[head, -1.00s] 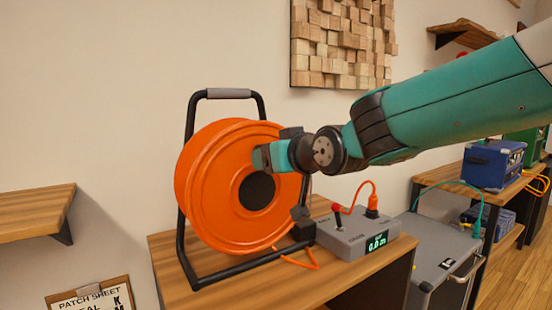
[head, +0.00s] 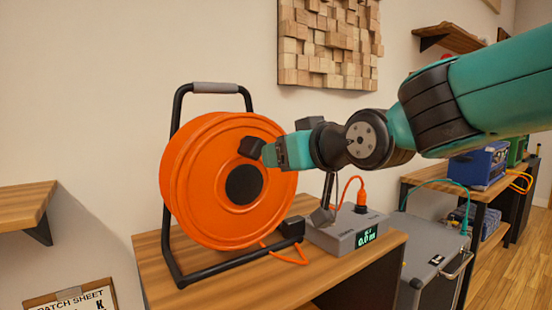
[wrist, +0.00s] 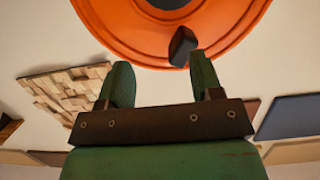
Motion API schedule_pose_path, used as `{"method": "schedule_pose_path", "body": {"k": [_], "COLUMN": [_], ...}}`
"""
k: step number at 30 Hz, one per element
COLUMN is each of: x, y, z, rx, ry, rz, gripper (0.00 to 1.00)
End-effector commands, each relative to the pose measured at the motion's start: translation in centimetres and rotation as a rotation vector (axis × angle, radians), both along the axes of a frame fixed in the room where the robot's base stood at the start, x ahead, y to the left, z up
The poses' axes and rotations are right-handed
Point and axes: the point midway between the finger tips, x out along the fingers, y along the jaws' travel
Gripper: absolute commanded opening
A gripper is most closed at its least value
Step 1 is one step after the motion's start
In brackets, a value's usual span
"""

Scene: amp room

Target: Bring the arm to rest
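My gripper (head: 272,153), teal at its end in the head view, is at the front face of the orange cable reel (head: 205,160). In the wrist view my gripper (wrist: 160,70) has two green fingers standing well apart, with nothing clasped between them. A dark knob (head: 252,147) on the reel face is just beyond the fingertips; in the wrist view the knob (wrist: 183,45) is near the right fingertip. I cannot tell whether they touch. My arm is stretched in from the right.
The reel's black frame stands on a wooden table (head: 180,285). A grey meter box (head: 350,232) reading 0.0 m sits to its right, with an orange cable. A grey case (head: 430,262) and shelf with a blue box (head: 480,165) are farther right. A wooden shelf (head: 25,205) is at left.

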Motion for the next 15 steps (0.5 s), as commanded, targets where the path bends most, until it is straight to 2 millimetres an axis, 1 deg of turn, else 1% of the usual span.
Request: {"method": "schedule_pose_path", "body": {"k": [1, 4, 13, 15], "x": [-0.48, -1.05, -1.22, -1.45], "y": [-0.29, -0.59, -0.68, -0.86], "z": [-0.13, -0.13, -0.03, -0.40], "rx": [0.001, 0.000, 0.000, -0.006], "ry": [-0.001, 0.000, 0.001, 0.016], "rz": [0.000, 0.002, 0.003, 0.004], "gripper": [0.60, 0.60, 0.60, 0.60]}}
